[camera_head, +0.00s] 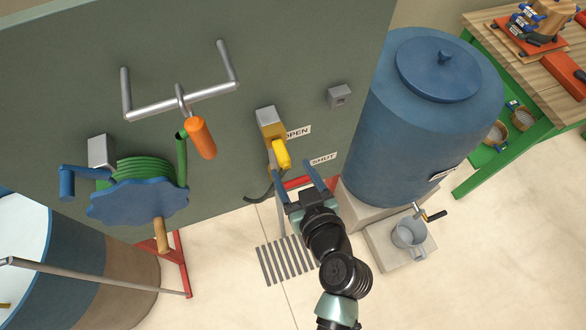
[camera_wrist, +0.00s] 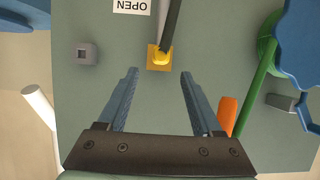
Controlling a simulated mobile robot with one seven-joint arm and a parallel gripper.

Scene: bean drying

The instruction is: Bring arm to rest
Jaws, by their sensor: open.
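My gripper (camera_head: 298,179) is open, with its two blue fingers spread and nothing between them. In the head view it stands just in front of the grey-green panel, below and to the right of the yellow lever (camera_head: 281,154). The wrist view also shows my open gripper (camera_wrist: 158,82), its fingers pointing toward the panel. The yellow part and its square plate (camera_wrist: 159,60) lie ahead, beyond the fingertips, apart from them. An OPEN label (camera_head: 298,132) and a SHUT label (camera_head: 323,159) are beside the lever.
A blue hose reel (camera_head: 140,202) and an orange handle (camera_head: 200,138) hang at left. A floor grate (camera_head: 285,262) lies below. A wooden bench stands at upper right.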

